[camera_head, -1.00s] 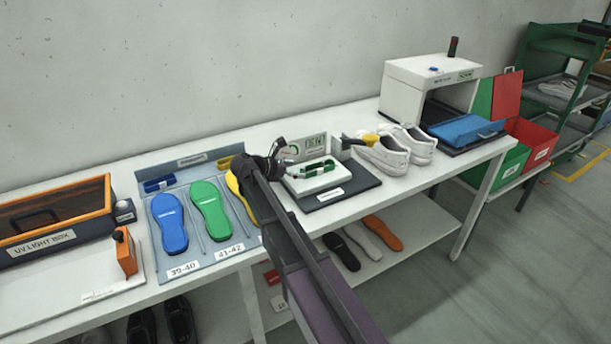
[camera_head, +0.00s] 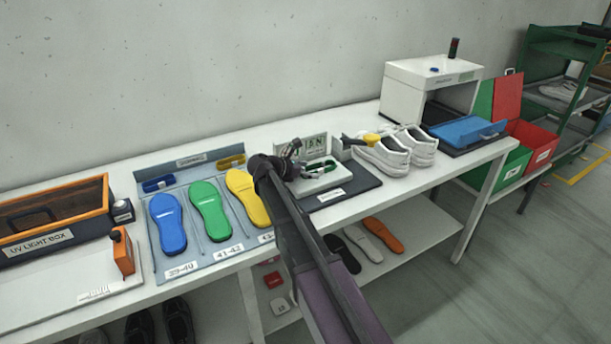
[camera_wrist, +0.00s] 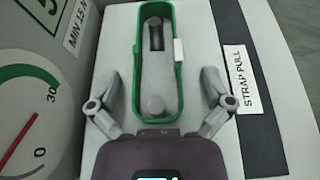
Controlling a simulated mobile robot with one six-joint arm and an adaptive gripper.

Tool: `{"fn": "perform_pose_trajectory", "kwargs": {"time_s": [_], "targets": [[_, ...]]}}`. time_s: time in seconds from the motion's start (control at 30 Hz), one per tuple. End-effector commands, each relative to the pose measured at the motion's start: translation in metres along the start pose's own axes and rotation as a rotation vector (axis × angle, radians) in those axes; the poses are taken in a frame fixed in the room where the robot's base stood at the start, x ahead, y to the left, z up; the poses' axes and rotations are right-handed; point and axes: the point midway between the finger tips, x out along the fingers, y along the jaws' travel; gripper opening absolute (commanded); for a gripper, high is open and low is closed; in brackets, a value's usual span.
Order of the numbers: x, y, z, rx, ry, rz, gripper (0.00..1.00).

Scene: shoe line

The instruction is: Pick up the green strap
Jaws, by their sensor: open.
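The green strap (camera_wrist: 175,75) is a closed loop around two grey posts (camera_wrist: 154,106) on a white block in the wrist view, with a small white tag on its right side. In the head view the strap (camera_head: 327,166) is partly hidden behind my gripper. My gripper (camera_wrist: 157,78) is open, with one finger on each side of the strap's near end, apart from it. In the head view my gripper (camera_head: 305,165) is over the left part of the strap fixture.
A gauge (camera_wrist: 22,115) stands left of the strap. A "STRAP PULL" label (camera_wrist: 233,78) lies on the right. White shoes (camera_head: 392,152) stand right of the fixture. A tray of coloured insoles (camera_head: 208,208) lies to the left.

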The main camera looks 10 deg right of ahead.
Motion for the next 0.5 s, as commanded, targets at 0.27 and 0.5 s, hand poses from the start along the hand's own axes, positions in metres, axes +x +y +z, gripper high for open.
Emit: {"fn": "perform_pose_trajectory", "kwargs": {"time_s": [0.27,0.5], "targets": [[-0.0001,-0.0001,0.0003,0.000,0.000,0.000,1.00],[-0.0002,-0.0002,0.0003,0.000,0.000,0.000,0.94]]}}
